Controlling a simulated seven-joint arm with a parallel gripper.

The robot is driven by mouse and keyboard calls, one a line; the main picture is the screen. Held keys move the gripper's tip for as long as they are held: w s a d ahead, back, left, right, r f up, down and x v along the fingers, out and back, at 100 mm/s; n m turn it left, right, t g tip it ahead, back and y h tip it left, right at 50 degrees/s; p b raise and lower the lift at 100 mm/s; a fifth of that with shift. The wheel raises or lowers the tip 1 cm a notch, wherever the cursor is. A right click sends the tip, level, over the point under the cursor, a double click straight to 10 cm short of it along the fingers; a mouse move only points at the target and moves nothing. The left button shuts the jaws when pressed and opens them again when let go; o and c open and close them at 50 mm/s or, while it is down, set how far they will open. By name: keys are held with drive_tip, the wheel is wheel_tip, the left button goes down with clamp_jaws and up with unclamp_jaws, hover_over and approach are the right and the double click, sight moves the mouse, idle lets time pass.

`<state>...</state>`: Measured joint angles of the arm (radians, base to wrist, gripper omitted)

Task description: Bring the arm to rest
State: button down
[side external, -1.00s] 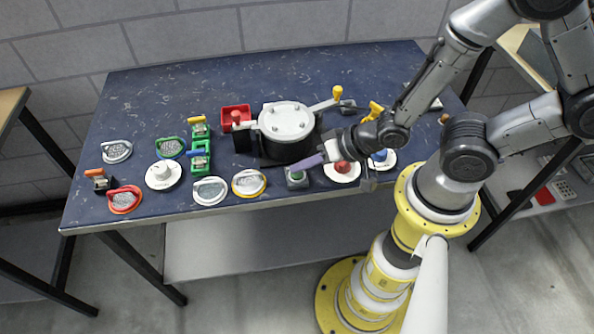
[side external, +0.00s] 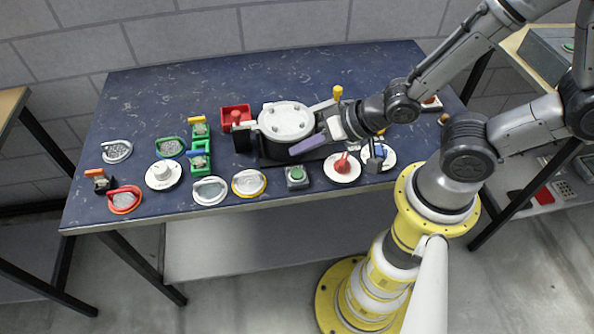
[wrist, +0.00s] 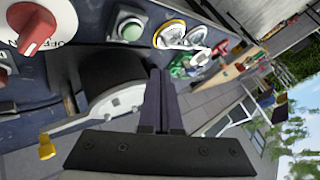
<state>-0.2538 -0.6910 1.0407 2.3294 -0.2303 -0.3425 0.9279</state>
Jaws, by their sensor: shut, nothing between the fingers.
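My gripper (side external: 308,144) is shut and empty, with its purple-grey fingers pointing left, in front of the silver-lidded black pot (side external: 286,122). In the side view the fingers overlap the pot's near right side; I cannot tell whether they touch it. In the wrist view the shut fingers (wrist: 158,100) run up the middle of the picture, with the pot's lid (wrist: 113,100) to their left. My arm reaches in from the right over the table (side external: 160,90).
A green button box (side external: 297,176), a red knob on a white disc (side external: 342,167) and another white disc (side external: 388,158) sit along the front edge. The back left tabletop is clear.

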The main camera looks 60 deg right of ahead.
idle(0.3)
drive_tip(key=w+d+r+t+h, duration=0.1)
drive_tip(key=d+r, duration=0.3)
drive_tip(key=r, duration=0.4)
drive_tip(key=w+d+r+t+h, duration=0.1)
drive_tip(key=d+r+h, duration=0.15)
drive_tip(key=r, duration=0.55)
drive_tip(key=s+d+n+g, duration=0.2)
drive_tip(key=s+n+g, duration=0.2)
drive_tip(key=s, duration=0.8)
drive_tip(key=shift+s+d+r+n+g, duration=0.15)
drive_tip(key=shift+s+r+n+g, duration=0.15)
drive_tip(key=shift+s+n+g, duration=0.15)
